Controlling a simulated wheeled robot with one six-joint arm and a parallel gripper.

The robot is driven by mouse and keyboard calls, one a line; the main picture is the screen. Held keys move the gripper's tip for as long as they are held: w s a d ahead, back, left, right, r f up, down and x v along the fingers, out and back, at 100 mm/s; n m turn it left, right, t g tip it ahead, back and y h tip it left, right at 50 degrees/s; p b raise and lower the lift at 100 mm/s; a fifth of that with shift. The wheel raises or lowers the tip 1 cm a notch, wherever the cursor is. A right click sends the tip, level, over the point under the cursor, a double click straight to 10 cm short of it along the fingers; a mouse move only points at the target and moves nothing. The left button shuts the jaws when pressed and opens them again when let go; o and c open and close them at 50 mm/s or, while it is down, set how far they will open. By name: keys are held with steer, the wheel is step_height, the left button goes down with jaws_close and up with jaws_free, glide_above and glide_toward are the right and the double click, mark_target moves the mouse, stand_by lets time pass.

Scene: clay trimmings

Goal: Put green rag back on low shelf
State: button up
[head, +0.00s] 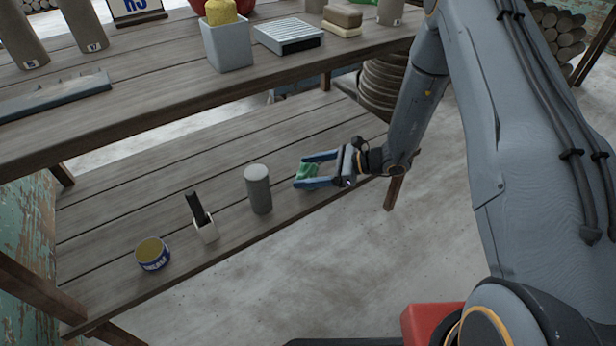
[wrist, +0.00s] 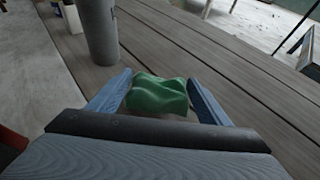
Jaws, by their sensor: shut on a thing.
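The green rag (head: 306,171) is between the blue fingers of my gripper (head: 306,171), over the right part of the low shelf (head: 130,215). In the wrist view the crumpled rag (wrist: 158,95) sits between the two fingertips (wrist: 160,92), with shelf boards behind and below it. My gripper is shut on it. The rag is very near the shelf surface; I cannot tell whether it touches the boards. The rag's underside is hidden.
A grey cylinder (head: 258,189) stands just left of my gripper. Further left are a white holder (head: 205,230) with a black item and a grease tin (head: 152,255). The upper shelf (head: 150,95) overhangs behind, bearing a grey pot (head: 227,45) and other items.

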steer(key=shift+f, duration=0.9)
steer(key=o, duration=1)
steer(key=shift+r, duration=0.1)
